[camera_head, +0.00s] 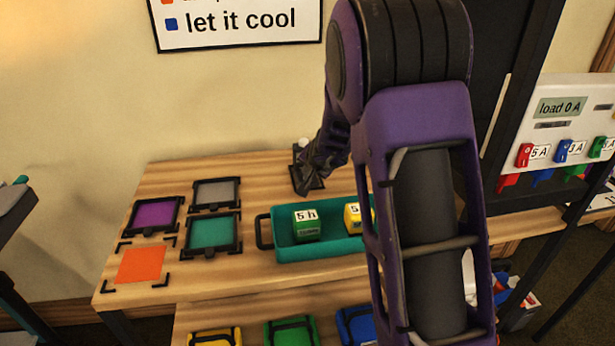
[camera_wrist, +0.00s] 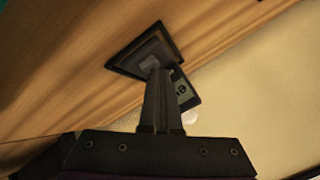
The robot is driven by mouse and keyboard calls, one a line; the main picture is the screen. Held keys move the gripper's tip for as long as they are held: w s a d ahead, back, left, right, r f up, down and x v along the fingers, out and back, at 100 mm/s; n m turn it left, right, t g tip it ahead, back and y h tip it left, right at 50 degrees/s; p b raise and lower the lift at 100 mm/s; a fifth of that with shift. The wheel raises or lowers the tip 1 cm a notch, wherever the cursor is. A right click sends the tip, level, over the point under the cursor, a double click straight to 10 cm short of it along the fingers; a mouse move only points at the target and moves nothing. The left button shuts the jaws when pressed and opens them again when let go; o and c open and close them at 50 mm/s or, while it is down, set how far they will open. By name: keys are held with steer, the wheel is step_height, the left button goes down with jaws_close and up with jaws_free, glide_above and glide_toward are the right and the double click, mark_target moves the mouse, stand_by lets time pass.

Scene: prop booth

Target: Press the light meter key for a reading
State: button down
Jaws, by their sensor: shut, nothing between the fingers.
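The light meter (camera_head: 297,178) is a small dark device at the back of the wooden table, with a small white dome on top. In the wrist view the light meter (camera_wrist: 123,58) shows a dark square base, a grey key (camera_wrist: 149,61) on it, and part of a small display (camera_wrist: 184,92). My gripper (camera_head: 306,190) is shut and empty, pointing down at the meter. In the wrist view the shut fingertips (camera_wrist: 157,71) are at the key and cover part of it. I cannot tell whether they touch it. My fingers also hide part of the display.
A teal tray (camera_head: 264,231) with a green block (camera_head: 307,225) and a yellow block (camera_head: 352,218) stands in front of the meter. Framed colour panels (camera_head: 214,233) lie to the left. A load panel (camera_head: 560,85) stands at the right. The wall (camera_wrist: 255,100) is close behind the meter.

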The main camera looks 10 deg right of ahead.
steer(key=shift+f, duration=0.2)
stand_by(0.3)
steer(key=shift+r+p, duration=0.55)
steer(key=shift+r, duration=0.3)
step_height(320, 180, up, 5)
steer(key=p, duration=0.4)
stand_by(0.5)
